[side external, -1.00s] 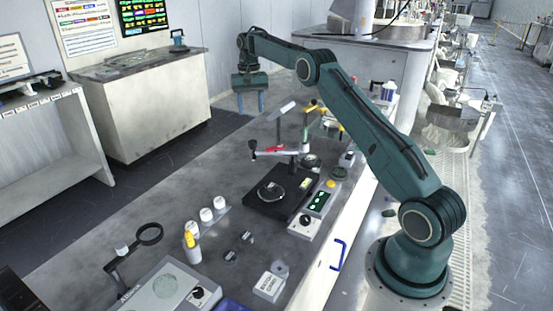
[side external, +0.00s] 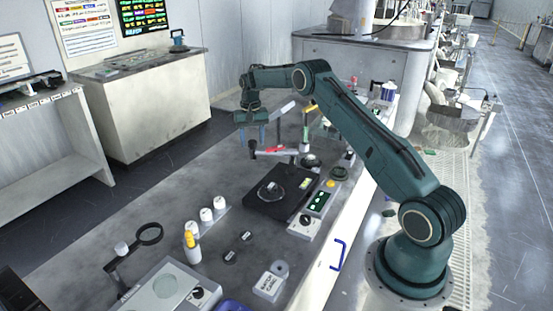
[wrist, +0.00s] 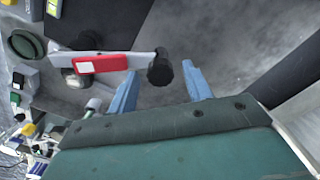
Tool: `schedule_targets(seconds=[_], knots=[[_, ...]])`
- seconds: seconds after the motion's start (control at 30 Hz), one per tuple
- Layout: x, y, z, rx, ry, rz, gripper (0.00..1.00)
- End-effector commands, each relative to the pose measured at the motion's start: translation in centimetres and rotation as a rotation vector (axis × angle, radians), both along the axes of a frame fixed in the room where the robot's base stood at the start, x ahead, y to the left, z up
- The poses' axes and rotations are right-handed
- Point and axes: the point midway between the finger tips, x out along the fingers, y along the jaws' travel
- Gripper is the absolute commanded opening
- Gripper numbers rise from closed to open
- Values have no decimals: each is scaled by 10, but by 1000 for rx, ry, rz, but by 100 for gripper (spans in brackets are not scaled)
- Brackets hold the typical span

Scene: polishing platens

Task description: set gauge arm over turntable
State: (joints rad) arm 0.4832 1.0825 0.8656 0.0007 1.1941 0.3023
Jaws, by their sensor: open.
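The gauge arm (side external: 285,152) is a pale bar with a red block and a black knob at its left end. It lies behind the turntable (side external: 272,191), a round disc on a black square base, and points left, beside the base. In the wrist view the gauge arm (wrist: 125,61) crosses the upper left, its black knob (wrist: 161,68) just beyond the gap between my fingertips. My gripper (side external: 252,136) is open and empty, its blue fingers close above the knob. The wrist view shows the fingers of my gripper (wrist: 160,88) on either side; contact cannot be told.
A control box (side external: 310,215) adjoins the turntable base at right. White-capped bottles (side external: 206,216) and a magnifier (side external: 149,235) stand nearer the camera. A yellow-topped item (side external: 311,107) and other small parts crowd behind the gauge arm. The bench left of the knob is bare.

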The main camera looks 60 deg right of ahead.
Motion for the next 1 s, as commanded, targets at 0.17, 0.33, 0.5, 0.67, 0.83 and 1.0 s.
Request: schedule_targets(seconds=[0.17, 0.33, 0.5, 0.67, 0.83, 1.0], knots=[[0, 0, -4, 0, 0, 0, 50], [0, 0, -4, 0, 0, 0, 50], [0, 0, -4, 0, 0, 0, 20], [0, 0, -3, 0, 0, 0, 0], [0, 0, -3, 0, 0, 2, 0], [-2, 3, -3, 1, 1, 20, 0]])
